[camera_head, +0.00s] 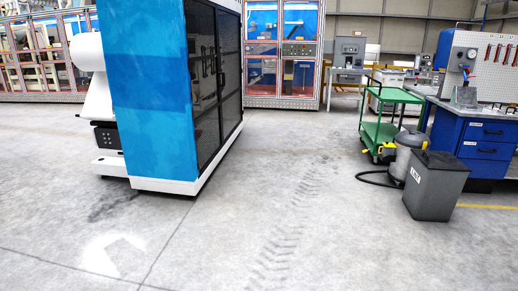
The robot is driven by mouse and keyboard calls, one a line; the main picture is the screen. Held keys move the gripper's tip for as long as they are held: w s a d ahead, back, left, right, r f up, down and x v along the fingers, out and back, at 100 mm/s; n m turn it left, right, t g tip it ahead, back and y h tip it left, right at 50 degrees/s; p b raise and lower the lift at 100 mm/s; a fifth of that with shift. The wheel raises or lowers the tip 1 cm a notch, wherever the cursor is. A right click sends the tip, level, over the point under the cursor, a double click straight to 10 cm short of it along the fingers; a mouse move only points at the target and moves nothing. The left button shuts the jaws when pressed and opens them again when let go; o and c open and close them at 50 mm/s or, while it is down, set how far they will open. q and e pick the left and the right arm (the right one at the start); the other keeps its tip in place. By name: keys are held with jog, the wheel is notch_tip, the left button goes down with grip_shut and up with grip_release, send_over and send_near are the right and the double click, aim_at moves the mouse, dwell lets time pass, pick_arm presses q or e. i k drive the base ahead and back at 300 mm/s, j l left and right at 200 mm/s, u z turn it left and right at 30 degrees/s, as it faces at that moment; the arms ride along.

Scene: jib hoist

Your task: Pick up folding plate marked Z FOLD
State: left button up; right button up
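No folding plate and no Z FOLD marking can be made out in the head view. Neither of my grippers is in view. A large blue and white machine cabinet (150,90) with dark mesh doors stands at the left. A blue workbench (478,140) with drawers stands at the right edge, and the small items on its top are too small to identify.
A grey bin (434,188) and a vacuum cleaner (405,150) with a black hose stand at the right. A green cart (385,130) is behind them. Red-framed cabinets (283,75) line the back. The concrete floor (290,210) in the middle is clear, with tyre marks.

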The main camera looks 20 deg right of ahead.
aim_at(495, 106)
jog(key=i+l+z, duration=0.1)
jog(key=l+z, duration=0.15)
jog(key=i+l+z, duration=0.15)
jog(key=l+z, duration=0.15)
jog(key=l, duration=0.15)
jog(key=i+l+z, duration=0.2)
jog(key=z, duration=0.2)
jog(key=i+l+z, duration=0.25)
jog(key=z, duration=0.2)
jog(key=i+l+z, duration=0.5)
jog(key=i+z, duration=0.45)
jog(key=i, duration=3.5)
jog(key=i+u, duration=0.15)
jog(key=i, duration=1.05)
jog(key=i+l+u, duration=0.15)
jog(key=i+u, duration=0.15)
jog(key=i, duration=0.15)
jog(key=i+l+u, duration=0.3)
jog(key=i, duration=0.15)
